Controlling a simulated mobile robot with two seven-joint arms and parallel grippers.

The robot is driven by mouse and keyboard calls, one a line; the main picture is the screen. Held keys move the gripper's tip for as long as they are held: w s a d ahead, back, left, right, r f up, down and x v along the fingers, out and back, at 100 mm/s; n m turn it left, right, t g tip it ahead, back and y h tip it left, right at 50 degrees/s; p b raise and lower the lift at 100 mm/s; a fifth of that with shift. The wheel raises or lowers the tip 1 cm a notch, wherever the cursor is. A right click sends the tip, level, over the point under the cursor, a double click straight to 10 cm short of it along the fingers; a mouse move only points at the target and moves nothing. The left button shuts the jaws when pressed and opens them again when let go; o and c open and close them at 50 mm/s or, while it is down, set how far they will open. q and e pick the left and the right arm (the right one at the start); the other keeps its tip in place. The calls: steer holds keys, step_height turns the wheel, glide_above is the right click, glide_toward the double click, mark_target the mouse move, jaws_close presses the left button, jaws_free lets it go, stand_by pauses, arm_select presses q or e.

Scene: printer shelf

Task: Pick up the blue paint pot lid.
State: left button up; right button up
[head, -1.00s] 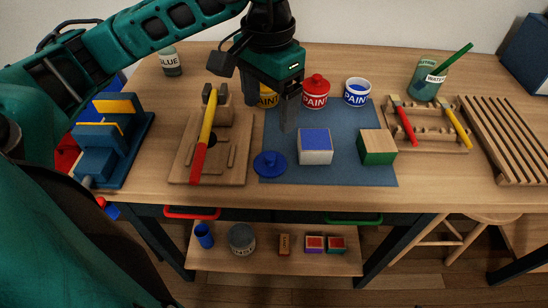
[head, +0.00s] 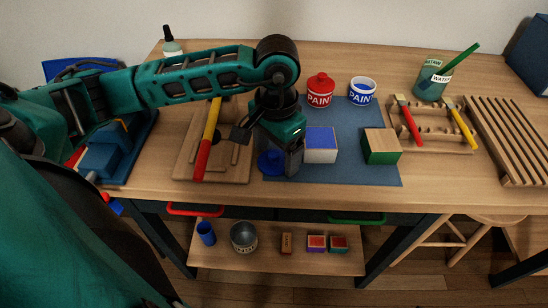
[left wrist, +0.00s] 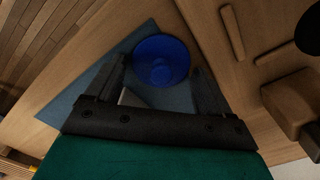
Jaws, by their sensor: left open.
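The blue paint pot lid (head: 267,165), a round disc with a knob, lies at the left front edge of the blue mat (head: 342,172). My left gripper (head: 284,168) points down over it and hides its right part. In the left wrist view the lid (left wrist: 162,50) shows with its knob, beyond and between the two spread fingers of the gripper (left wrist: 160,72). The gripper is open and empty; I cannot tell how far above the lid it is. The blue paint pot (head: 362,92) stands lidless at the back of the mat. My right gripper is not in view.
A block with a blue top (head: 321,146) stands close right of the gripper. A wooden board (head: 238,170) with a red-and-yellow tool (head: 207,140) lies to the left. My arm hides the yellow pot.

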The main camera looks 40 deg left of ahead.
arm_select(q)
steer(key=shift+c, duration=0.4)
steer(key=c, duration=0.8)
